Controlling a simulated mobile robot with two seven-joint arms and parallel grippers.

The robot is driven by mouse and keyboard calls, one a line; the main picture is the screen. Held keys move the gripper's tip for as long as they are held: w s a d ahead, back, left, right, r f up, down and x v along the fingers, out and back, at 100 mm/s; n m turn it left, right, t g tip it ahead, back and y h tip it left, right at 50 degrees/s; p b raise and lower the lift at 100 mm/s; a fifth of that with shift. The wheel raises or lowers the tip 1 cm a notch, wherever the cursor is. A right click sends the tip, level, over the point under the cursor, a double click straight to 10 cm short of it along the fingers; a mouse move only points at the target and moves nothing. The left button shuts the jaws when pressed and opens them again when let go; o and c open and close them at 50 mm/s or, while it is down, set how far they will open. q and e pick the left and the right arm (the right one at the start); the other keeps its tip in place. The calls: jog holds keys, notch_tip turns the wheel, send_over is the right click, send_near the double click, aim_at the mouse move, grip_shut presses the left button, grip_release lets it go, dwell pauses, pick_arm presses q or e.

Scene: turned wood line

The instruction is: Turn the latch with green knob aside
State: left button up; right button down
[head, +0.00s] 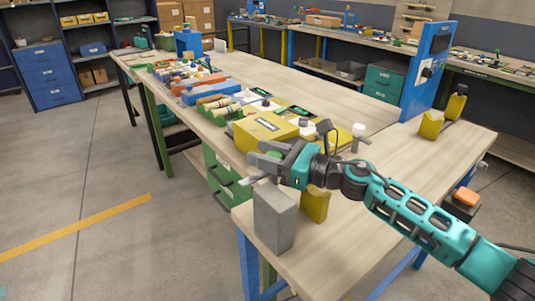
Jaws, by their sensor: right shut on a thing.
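My right gripper (262,167) reaches in from the right over the near end of the wooden bench. Its grey fingers are shut around a green knob (274,155), of which only a small green patch shows between them. The latch body under the knob is mostly hidden by the gripper, so its angle cannot be told. A grey upright block (273,218) stands just below the gripper at the bench corner. My left gripper is not in view.
A yellow box (262,131) with a label lies just behind the gripper. A yellow block (315,205) stands beside the grey block. Several coloured trays and parts line the bench's left side. A blue panel post (428,70) stands at the right. The bench middle (270,78) is clear.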

dwell(0.3)
jog(key=c, duration=0.7)
grip_release()
jog(key=shift+b+v, duration=1.2)
jog(key=shift+v, duration=5.3)
